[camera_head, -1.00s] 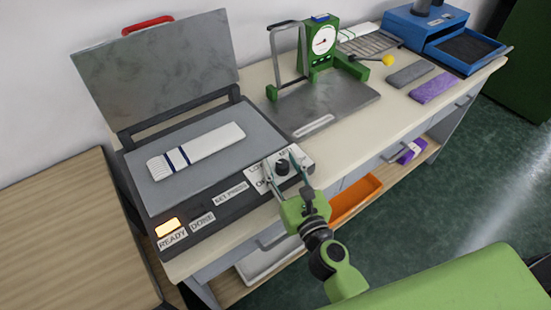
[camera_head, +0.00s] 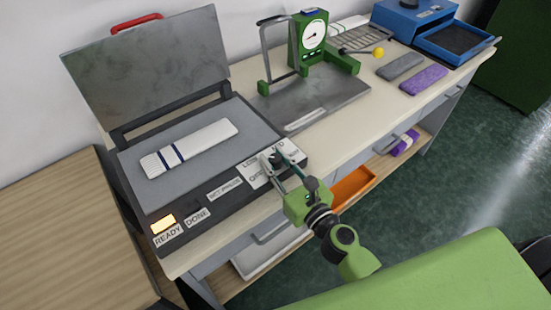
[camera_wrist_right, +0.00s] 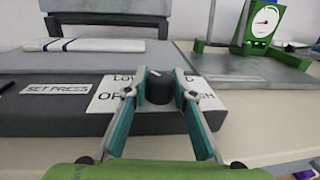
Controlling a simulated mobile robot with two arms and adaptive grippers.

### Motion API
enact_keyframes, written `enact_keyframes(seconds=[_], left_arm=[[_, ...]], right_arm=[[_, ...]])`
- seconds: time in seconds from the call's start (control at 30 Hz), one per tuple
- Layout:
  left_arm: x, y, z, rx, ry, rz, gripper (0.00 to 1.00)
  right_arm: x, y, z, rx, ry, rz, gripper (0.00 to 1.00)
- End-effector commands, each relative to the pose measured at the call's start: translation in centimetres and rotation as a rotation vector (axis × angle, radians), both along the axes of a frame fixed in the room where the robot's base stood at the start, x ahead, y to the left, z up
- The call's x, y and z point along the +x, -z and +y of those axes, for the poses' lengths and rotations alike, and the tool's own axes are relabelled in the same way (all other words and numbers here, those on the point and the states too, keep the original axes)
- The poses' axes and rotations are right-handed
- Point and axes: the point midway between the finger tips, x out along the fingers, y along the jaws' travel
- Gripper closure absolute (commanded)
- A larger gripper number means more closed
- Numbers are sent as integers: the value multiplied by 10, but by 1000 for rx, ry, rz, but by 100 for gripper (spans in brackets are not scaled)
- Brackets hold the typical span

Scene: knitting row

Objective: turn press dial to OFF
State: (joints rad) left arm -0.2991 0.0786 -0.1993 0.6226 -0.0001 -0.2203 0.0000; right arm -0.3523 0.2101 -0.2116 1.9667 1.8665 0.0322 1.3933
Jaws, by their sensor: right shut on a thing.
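The press (camera_head: 84,190) stands open with its lid raised. A white knitted piece with blue stripes (camera_head: 200,142) lies flat on its bed. The black round dial (camera_wrist_right: 159,90) sits on a white label plate at the press's front right corner. LOW and part of OFF are readable on the plate; the fingers cover other letters. A small pale mark shows on the dial's top, but I cannot tell its setting. My right gripper (camera_head: 276,164) is shut on the dial, one teal-lined finger on each side. My left gripper is not in view.
An amber lamp (camera_head: 162,223) glows above READY. A green dial gauge stand (camera_head: 312,40), a grey knitted piece (camera_head: 400,67), a purple one (camera_head: 423,80) and a blue box (camera_head: 412,22) stand further right on the bench. An orange tray (camera_head: 352,187) is below.

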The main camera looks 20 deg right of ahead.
Motion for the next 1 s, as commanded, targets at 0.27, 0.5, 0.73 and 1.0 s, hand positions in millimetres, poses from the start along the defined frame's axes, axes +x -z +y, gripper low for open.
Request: enact_keyframes(seconds=[0.27,0.5,0.73,1.0], left_arm=[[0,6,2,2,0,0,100],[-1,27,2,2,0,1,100],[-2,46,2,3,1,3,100],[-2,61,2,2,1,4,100]], right_arm=[[2,2,-2,-6,-250,-2,97],[2,3,-2,-6,-475,-4,97],[3,3,-2,-4,-667,-4,97],[2,1,-1,-1,-824,-4,97]])
